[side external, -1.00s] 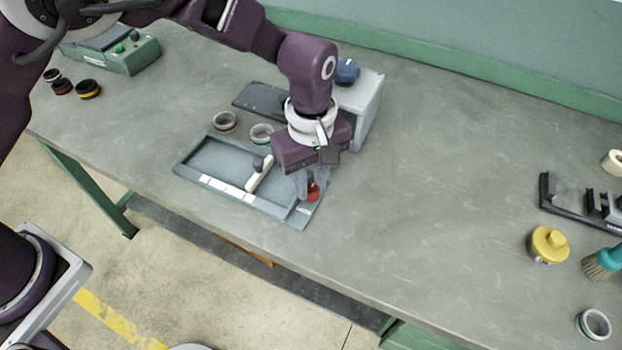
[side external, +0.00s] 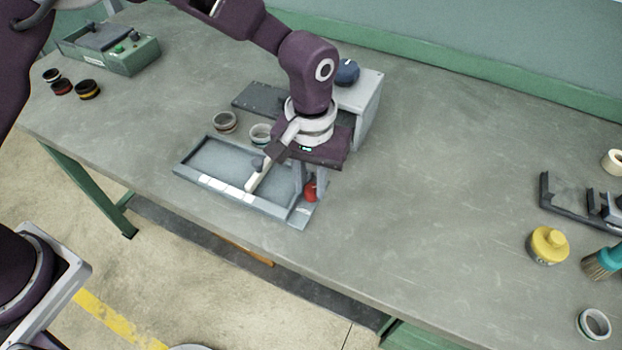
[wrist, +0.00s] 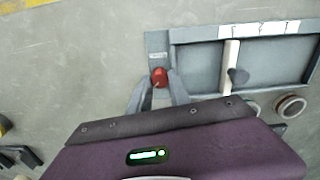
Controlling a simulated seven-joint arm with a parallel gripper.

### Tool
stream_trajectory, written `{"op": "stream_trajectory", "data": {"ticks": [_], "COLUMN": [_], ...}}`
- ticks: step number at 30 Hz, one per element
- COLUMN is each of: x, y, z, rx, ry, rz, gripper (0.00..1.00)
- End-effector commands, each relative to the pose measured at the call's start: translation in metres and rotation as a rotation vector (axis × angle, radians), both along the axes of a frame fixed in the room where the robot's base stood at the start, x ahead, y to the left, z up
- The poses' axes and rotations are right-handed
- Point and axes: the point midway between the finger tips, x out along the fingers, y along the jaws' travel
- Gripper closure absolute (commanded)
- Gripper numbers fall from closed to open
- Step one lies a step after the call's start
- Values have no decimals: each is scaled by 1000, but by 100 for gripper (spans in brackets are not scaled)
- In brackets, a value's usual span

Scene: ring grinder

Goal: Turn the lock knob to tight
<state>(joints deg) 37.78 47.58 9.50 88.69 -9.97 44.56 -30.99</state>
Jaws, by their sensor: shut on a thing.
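The red lock knob (side external: 310,190) sits at the right end of a grey tray-like fixture (side external: 215,188) on the bench. In the wrist view the knob (wrist: 158,77) shows between my fingertips, beside a small label plate. My gripper (side external: 308,190) points down over it and is shut on the knob, with a finger on either side. The fixture has a white bar (side external: 258,176) with a dark handle across it and white labels along its front edge. The marking on the small plate is too small to read.
Two rings (side external: 225,121) lie behind the fixture. A grey machine with a blue knob (side external: 347,72) stands behind my gripper. A yellow container (side external: 548,245), a brush and a black holder are at the right. The bench between is clear.

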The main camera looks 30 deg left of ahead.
Motion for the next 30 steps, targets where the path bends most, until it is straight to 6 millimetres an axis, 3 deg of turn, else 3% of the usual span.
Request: {"op": "stream_trajectory", "data": {"ticks": [15,30], "x": [1,0], "y": [-1,0], "z": [1,1], "rx": [-2,-1], "ry": [-2,-1], "rz": [-457,-686], "gripper": [100,100]}}
